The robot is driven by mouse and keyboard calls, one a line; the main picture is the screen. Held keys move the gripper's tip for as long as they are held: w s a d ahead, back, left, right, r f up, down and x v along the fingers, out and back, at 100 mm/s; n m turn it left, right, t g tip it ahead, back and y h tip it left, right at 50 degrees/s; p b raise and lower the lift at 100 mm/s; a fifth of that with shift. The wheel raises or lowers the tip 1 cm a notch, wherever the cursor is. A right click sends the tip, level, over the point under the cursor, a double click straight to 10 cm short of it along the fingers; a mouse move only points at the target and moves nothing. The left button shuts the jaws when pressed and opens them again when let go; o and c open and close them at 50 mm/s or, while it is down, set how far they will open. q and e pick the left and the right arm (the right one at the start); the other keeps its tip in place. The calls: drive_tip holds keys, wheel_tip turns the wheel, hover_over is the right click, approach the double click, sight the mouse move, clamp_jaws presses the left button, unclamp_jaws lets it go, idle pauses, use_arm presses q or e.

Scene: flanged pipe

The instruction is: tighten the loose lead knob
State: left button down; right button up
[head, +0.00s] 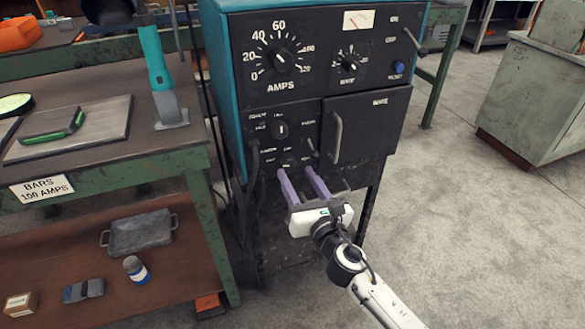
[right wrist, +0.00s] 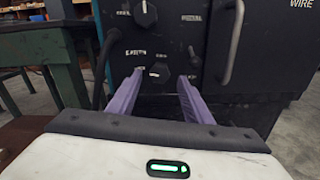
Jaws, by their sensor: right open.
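The welding machine (head: 367,165) stands in the middle of the head view with a dark front panel. A small dark knob (head: 289,161) sits low on the panel; it also shows in the right wrist view (right wrist: 159,72). I cannot tell from its look whether it is loose. My right gripper (head: 296,171) is open, its two purple fingers pointing at the panel. In the right wrist view the fingertips (right wrist: 160,78) lie on either side of the low knob, with no clear contact. Another knob (head: 281,129) sits just above. My left gripper is out of view.
A dark cable (head: 253,165) hangs at the panel's left edge. A door handle (head: 336,137) stands out to the right of the knobs. A green-legged workbench (head: 120,165) is close on the left. The floor (head: 455,220) on the right is clear.

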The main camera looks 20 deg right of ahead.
sight(290, 164)
drive_tip(key=shift+w, duration=2.1)
drive_tip(key=c, duration=1.1)
drive_tip(key=shift+o, duration=0.2)
